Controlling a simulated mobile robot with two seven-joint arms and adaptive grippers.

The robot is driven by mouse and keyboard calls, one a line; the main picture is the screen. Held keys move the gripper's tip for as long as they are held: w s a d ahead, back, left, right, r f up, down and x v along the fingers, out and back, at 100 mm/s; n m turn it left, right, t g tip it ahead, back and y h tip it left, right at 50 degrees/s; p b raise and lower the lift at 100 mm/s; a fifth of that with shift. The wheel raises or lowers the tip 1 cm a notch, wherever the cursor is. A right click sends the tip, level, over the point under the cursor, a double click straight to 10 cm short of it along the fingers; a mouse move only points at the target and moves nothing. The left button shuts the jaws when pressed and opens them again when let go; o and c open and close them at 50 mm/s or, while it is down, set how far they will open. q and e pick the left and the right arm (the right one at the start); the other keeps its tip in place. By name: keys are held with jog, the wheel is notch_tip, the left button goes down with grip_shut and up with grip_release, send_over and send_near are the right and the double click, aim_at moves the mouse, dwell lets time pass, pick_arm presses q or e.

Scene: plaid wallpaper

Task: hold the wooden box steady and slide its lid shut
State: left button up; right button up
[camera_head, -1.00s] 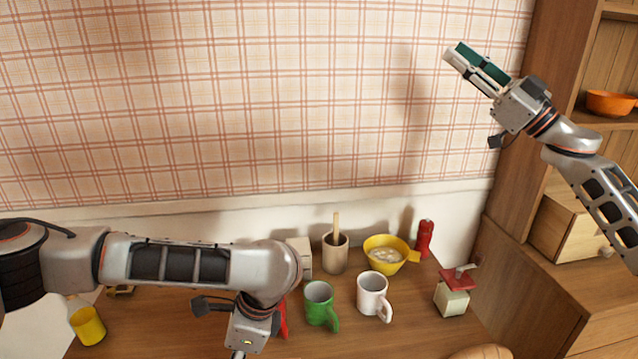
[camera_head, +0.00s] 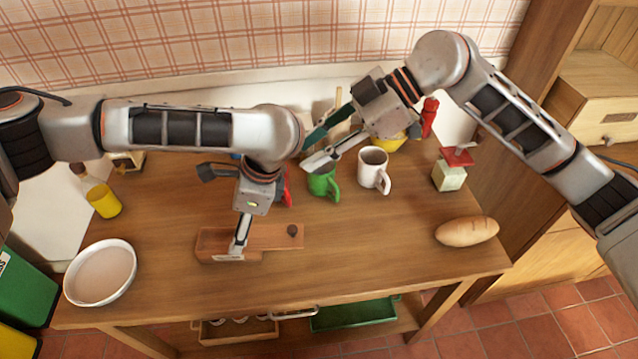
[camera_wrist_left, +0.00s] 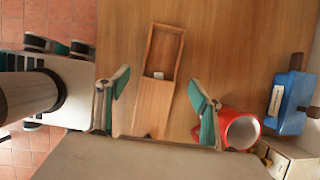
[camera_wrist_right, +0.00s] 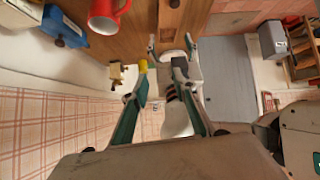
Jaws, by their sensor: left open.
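The wooden box (camera_head: 211,240) lies on the table, partly open, its lid (camera_head: 272,236) sticking out to the right with a dark knob (camera_head: 292,230) on it. In the left wrist view the open end of the box (camera_wrist_left: 165,52) is at the top and the lid (camera_wrist_left: 153,103) is nearer the gripper. My left gripper (camera_head: 237,247) is over the box, open, with a finger to each side of it in the left wrist view (camera_wrist_left: 158,80); contact cannot be told. My right gripper (camera_head: 311,152) is open and empty, above the table behind and right of the box.
A green mug (camera_head: 322,184) and a white mug (camera_head: 373,170) stand near the right gripper. Bread (camera_head: 467,231) and a red-topped grinder (camera_head: 452,172) are at right. A white bowl (camera_head: 101,273) and a yellow-labelled bottle (camera_head: 104,201) are at left. The table right of the lid is clear.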

pick_arm(q)
jog(key=shift+a+f, duration=0.15)
jog(key=shift+f, duration=0.35)
jog(key=shift+x, duration=3.4)
pick_arm(e)
jog(key=s+f+m+h, duration=0.1)
jog(key=s+f+h, duration=0.3)
jog(key=f, duration=0.4)
jog(key=shift+d+h, duration=0.25)
jog(key=shift+h, duration=0.05)
pick_arm(q)
jog(key=shift+a, duration=0.1)
pick_arm(e)
jog(key=shift+f, duration=0.1)
pick_arm(q)
jog(key=c, duration=1.3)
jog(key=shift+c, duration=0.2)
